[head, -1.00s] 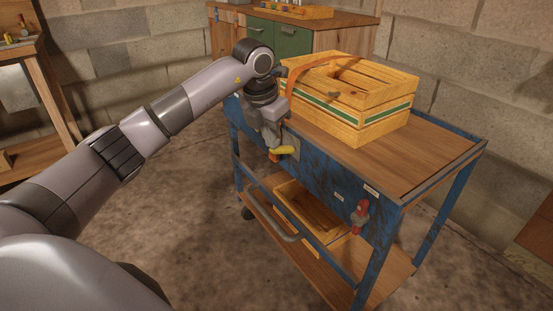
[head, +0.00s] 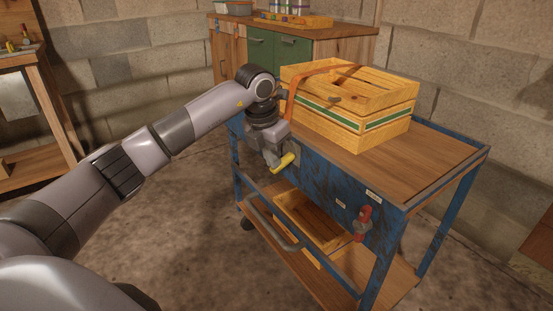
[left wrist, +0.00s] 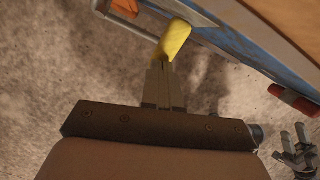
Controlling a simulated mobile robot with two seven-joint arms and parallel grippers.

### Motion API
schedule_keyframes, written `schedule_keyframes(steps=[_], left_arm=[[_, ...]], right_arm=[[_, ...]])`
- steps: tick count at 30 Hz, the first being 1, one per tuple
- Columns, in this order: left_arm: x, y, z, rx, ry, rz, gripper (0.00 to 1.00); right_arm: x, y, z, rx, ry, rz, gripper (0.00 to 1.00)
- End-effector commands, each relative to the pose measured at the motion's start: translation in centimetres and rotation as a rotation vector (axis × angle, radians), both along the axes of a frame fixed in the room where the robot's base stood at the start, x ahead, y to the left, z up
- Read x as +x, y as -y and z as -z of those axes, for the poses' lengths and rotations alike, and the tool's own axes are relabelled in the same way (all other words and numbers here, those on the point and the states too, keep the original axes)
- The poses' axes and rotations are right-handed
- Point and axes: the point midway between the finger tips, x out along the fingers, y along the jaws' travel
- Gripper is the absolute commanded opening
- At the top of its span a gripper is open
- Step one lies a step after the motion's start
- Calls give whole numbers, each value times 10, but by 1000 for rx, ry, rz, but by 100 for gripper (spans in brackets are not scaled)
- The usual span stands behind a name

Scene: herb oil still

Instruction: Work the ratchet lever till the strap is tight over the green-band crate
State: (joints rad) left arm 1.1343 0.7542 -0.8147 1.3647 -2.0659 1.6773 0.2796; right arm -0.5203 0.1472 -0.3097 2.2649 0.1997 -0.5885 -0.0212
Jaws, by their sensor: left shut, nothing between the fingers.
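The wooden crate with the green band (head: 338,112) stands on the blue cart's wooden top. The orange strap (head: 291,104) comes up the crate's left end and runs over its top. The yellow ratchet lever (head: 284,163) sticks out from the cart's side below the crate and slants up to the right. My left gripper (head: 271,158) is shut and empty, its tips at the lever. In the left wrist view, the closed fingertips (left wrist: 160,66) meet the near end of the yellow lever (left wrist: 175,38); I cannot tell whether they touch.
The blue cart (head: 326,188) has a red fitting (head: 362,222) on its side and a grey handle (head: 276,225). Another wooden crate (head: 312,222) sits on its lower shelf. A cabinet with green doors (head: 292,55) stands behind.

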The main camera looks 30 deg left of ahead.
Motion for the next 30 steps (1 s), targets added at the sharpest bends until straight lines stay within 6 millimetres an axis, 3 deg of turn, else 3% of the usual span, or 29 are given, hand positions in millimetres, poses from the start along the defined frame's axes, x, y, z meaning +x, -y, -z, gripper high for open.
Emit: schedule_keyframes(steps=[5, 12, 23, 30], left_arm=[[-5, -1, -3, 1, -1, 0, 0], [-28, -4, -11, 2, -2, 2, 0], [-30, -3, -11, 0, -1, 0, 0], [-37, -4, -46, 0, 3, 1, 0]], right_arm=[[0, 0, -4, 0, 0, 0, 58], [0, 0, -14, 0, 0, 0, 58], [0, 0, -13, -3, 1, 1, 58], [1, 7, -23, -51, 15, 11, 58]])
